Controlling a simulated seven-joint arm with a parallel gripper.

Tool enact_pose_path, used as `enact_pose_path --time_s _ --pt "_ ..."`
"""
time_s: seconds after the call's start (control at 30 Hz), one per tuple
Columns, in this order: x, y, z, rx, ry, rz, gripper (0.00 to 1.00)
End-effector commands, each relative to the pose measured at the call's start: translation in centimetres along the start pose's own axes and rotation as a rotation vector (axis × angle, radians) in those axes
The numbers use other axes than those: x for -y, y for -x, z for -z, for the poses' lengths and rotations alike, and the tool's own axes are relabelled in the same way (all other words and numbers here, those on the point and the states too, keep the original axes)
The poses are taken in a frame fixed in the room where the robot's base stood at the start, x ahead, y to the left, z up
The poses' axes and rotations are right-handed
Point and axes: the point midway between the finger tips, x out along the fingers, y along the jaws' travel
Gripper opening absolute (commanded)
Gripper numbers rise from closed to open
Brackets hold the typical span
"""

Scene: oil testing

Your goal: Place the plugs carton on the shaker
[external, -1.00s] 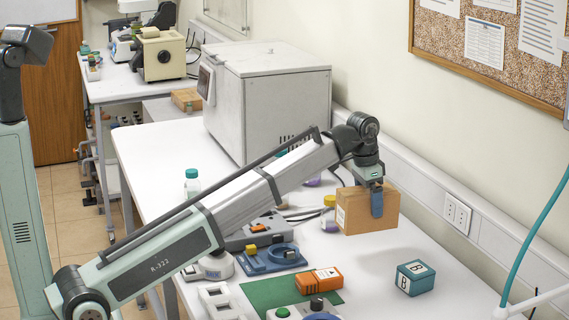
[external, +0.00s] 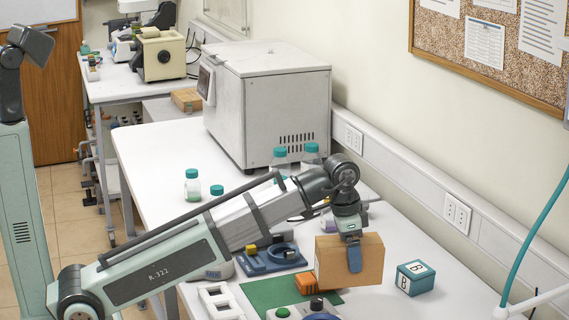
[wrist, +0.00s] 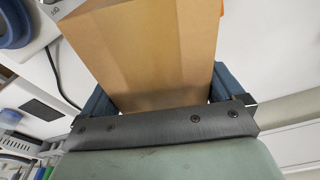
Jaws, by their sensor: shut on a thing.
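My gripper (external: 354,248) is shut on a brown cardboard carton (external: 330,266) and holds it above the bench, over the right end of the green mat. The carton also fills the upper middle of the wrist view (wrist: 150,50), between the blue fingers. Which carton this is I cannot read from any label. A white device with a green knob and a round blue part (external: 322,317) stands at the bottom edge of the external view, in front of the carton. It may be the shaker, but I cannot tell.
An orange device (external: 305,283) lies on the green mat (external: 268,292), partly hidden by the carton. A teal box marked B (external: 415,278) stands to the right. A blue fixture (external: 270,260) is behind the mat. Several teal-capped bottles stand near the large grey machine (external: 268,105).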

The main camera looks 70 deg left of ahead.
Motion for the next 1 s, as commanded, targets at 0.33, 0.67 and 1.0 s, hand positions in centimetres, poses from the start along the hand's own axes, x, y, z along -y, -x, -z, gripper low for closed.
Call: enact_pose_path --time_s 0.33,0.67,1.0 --pt "5.0 0.9 1.0 -0.001 0.134 0.022 0.57" --pt "13.2 2.4 1.5 -0.001 0.347 0.054 0.57" --pt "24.7 4.7 0.1 -0.001 0.636 0.098 0.57"
